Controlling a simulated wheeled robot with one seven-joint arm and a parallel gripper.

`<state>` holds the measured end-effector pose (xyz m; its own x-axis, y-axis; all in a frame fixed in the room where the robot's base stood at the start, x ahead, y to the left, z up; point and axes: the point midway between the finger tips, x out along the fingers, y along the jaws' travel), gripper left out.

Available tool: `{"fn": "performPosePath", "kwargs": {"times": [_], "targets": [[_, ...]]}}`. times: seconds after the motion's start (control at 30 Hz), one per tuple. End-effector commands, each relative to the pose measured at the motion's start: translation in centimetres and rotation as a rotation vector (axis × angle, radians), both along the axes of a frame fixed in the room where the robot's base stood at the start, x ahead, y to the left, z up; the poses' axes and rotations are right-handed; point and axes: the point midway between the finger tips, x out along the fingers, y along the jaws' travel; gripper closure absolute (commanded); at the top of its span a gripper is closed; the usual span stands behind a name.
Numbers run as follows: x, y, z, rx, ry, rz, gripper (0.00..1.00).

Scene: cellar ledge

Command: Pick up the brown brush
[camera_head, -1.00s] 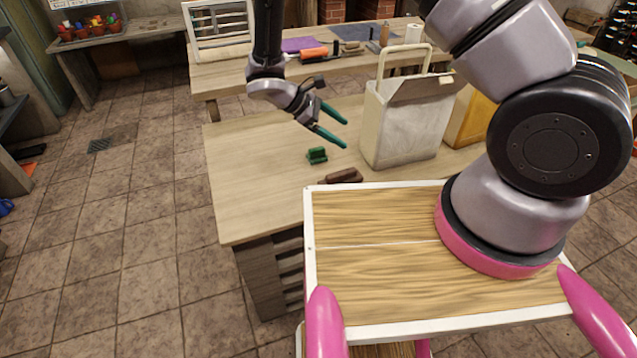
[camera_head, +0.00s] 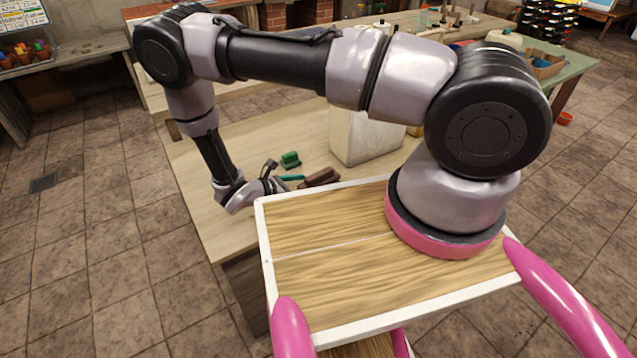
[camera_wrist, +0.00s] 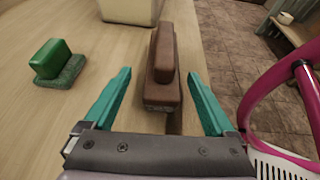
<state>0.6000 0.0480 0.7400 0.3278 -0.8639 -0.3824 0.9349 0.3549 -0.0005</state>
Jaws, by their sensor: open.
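The brown brush (camera_wrist: 163,75) lies on the wooden table, with a narrow raised grip along its top. In the wrist view it lies ahead of and partly between the two teal fingers of my gripper (camera_wrist: 158,103), with a gap on each side. In the head view the brush (camera_head: 320,178) lies near the table's edge, beside my tray top. My gripper (camera_head: 290,183) is low over the table at its left end, open and empty. The far finger is partly hidden in the head view.
A green brush (camera_wrist: 53,63) lies left of the brown one; it also shows in the head view (camera_head: 290,160). A pale container (camera_head: 362,138) stands behind them. The table's right edge runs close beside the brown brush. Bare table (camera_head: 215,165) lies to the left.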

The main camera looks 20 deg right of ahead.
Motion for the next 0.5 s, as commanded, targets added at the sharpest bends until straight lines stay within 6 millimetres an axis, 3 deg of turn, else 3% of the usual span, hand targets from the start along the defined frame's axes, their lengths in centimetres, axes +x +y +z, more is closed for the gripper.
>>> {"fn": "performPosePath", "kwargs": {"times": [0.33, 0.5], "targets": [[1.1, -4.0, -1.3, -0.001, 0.001, -0.003, 0.10], [1.5, -4.7, -1.7, 0.000, -0.001, 0.000, 0.10]]}}
